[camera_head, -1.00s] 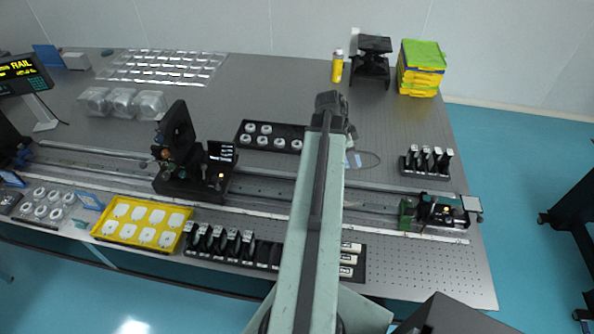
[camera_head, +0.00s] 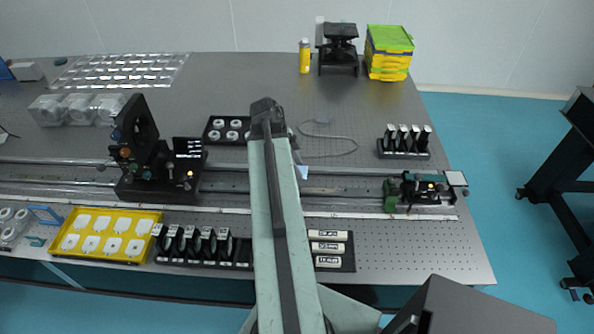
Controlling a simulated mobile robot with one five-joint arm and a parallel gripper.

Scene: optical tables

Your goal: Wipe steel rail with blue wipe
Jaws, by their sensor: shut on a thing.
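The steel rail (camera_head: 345,191) runs left to right along the table, with long bars and a pale scale strip in front. A small pale-blue piece of the blue wipe (camera_head: 303,172) shows just right of my arm, over the far side of the rail. The rest of it is hidden. My gripper (camera_head: 296,162) is mostly hidden behind my own arm and is shut on the blue wipe. I cannot tell whether the wipe touches the rail.
A black optics mount (camera_head: 150,160) stands on the rail to the left, and a green-and-black unit (camera_head: 425,190) at its right end. A yellow tray (camera_head: 62,242), black lens holders (camera_head: 195,245) and a label block (camera_head: 330,248) lie in front. A loose cable (camera_head: 335,137) lies behind.

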